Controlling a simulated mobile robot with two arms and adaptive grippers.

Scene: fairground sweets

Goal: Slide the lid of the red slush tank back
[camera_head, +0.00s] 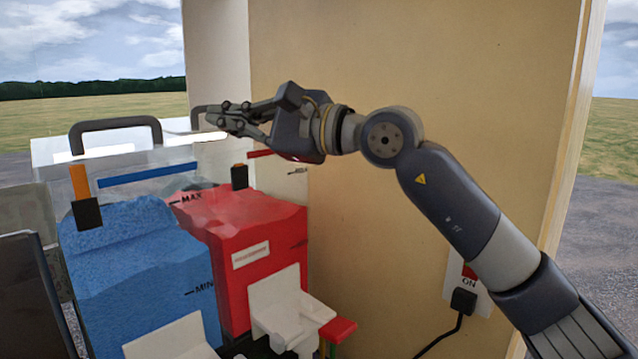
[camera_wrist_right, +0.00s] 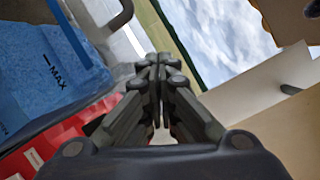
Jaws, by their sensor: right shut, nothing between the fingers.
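The red slush tank (camera_head: 240,235) stands right of the blue one in the head view, filled with red slush. It shows only in part at the lower left of the right wrist view (camera_wrist_right: 75,125). A dark grey handle (camera_head: 196,115), apparently on the red tank's lid, shows just left of my fingertips and is mostly hidden behind them. The lid itself is hard to make out. My right gripper (camera_head: 212,116) is shut and empty above the back of the red tank, pointing left. Whether it touches the handle I cannot tell. My left gripper is out of view.
The blue slush tank (camera_head: 140,265) stands on the left, with a dark lid handle (camera_head: 115,124) behind it. White dispensing taps (camera_head: 280,310) project at the front. A beige wall panel (camera_head: 400,60) rises behind my right arm, with a switch and plug (camera_head: 466,290) low on the right.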

